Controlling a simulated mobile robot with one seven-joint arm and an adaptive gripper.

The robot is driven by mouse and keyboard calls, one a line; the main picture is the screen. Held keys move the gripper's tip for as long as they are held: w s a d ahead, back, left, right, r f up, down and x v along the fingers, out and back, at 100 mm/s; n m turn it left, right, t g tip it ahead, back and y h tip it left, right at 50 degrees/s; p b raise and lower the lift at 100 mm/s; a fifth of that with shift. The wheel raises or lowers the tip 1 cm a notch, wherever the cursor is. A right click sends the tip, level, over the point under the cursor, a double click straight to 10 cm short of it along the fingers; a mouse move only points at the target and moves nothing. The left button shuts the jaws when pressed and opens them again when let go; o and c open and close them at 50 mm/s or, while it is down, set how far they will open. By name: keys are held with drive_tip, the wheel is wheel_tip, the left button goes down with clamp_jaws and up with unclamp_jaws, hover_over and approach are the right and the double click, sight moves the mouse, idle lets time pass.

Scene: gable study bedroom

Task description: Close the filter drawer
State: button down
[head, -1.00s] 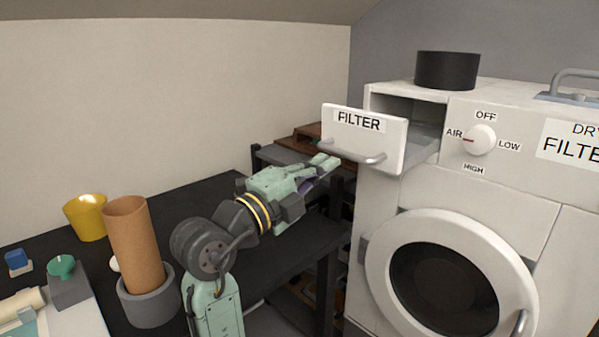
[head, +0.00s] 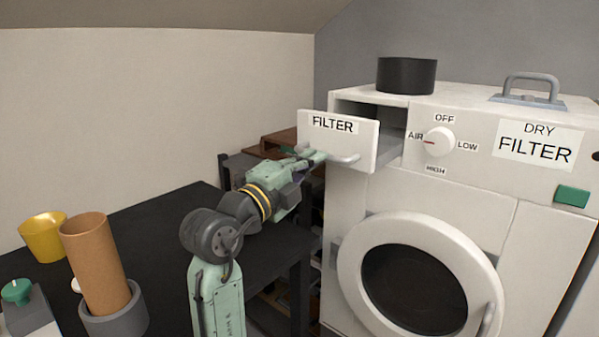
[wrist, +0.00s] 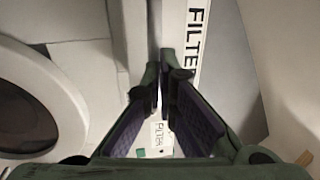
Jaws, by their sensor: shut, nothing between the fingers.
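The filter drawer (head: 338,138) is pulled out from the upper left of the white dryer (head: 470,190). In the wrist view the gripper (wrist: 163,75) points at the drawer front (wrist: 184,40), whose FILTER label runs sideways. I cannot tell whether the fingertips touch it.
A black cylinder (head: 407,75) stands on the dryer above the drawer. The dial (head: 438,142) points to AIR. The round door (head: 415,285) is below. The black table (head: 190,225) holds a yellow cup (head: 44,237) and a brown tube (head: 96,262) in a grey holder.

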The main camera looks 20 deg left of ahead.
drive_tip(key=x, duration=0.4)
drive_tip(key=f+b+x, duration=0.1)
drive_tip(key=x, duration=0.3)
drive_tip(key=f+b+x, duration=0.1)
drive_tip(key=x, duration=0.4)
drive_tip(key=shift+w+d+f, duration=0.1)
drive_tip(key=shift+d+f, duration=0.1)
drive_tip(key=shift+f, duration=0.05)
drive_tip(key=shift+w+d+r+b, duration=0.15)
drive_tip(key=shift+w+b, duration=0.15)
drive_tip(key=shift+w, duration=0.15)
